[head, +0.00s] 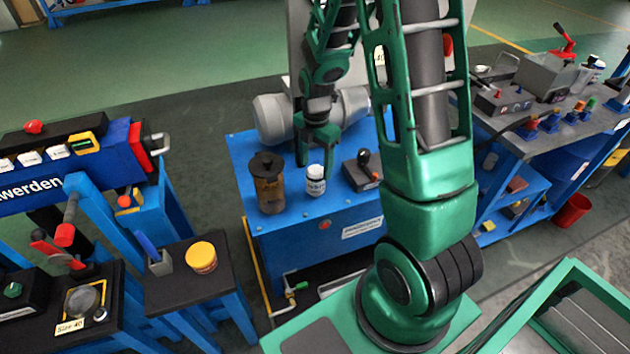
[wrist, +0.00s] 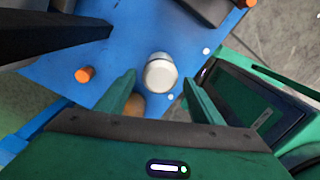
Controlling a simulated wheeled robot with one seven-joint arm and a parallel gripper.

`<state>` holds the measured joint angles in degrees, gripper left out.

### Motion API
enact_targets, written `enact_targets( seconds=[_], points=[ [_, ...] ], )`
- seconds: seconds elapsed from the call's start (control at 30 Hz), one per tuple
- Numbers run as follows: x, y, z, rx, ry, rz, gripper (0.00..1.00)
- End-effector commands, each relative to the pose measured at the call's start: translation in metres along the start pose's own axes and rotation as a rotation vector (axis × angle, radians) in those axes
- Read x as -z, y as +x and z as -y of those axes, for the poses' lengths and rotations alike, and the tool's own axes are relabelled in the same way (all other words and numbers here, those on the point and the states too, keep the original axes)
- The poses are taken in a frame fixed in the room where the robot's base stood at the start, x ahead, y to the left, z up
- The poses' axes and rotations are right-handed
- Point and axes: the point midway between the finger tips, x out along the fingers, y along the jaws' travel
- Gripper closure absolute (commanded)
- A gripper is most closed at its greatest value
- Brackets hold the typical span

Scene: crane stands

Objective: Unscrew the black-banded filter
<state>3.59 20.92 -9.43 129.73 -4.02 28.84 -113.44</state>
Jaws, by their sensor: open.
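A small white filter (head: 316,183) with a dark band or print around its side stands upright on the blue cabinet top. Its round pale top shows in the wrist view (wrist: 160,74), between and just beyond my fingertips. My gripper (head: 316,158) is open and empty, pointing down above the filter. In the wrist view its two green fingers (wrist: 158,84) lie to either side of the filter, apart from it. I cannot tell how the filter's base is fastened, and the band is not clear from above.
A brown jar (head: 269,190) with a black lid stands close left of the filter. A dark block with a lever (head: 363,170) is close right. A cluttered bench (head: 520,125) is at right.

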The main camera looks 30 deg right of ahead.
Motion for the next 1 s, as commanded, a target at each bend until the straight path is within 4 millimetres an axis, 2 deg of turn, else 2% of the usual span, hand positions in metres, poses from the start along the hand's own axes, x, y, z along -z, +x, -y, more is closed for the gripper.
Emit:
enact_targets(
  seconds=[0.33, 0.6, 0.87, 1.0],
  points=[
    [-0.0002, -0.0001, 0.0001, 0.0, 0.198, 0.0, 0.39],
    [-0.0002, -0.0001, 0.0001, 0.0, 0.492, 0.0, 0.39],
    [-0.0002, -0.0001, 0.0001, 0.0, 0.616, 0.0, 0.39],
    [-0.0002, -0.0001, 0.0001, 0.0, 0.76, 0.0, 0.39]
  ],
)
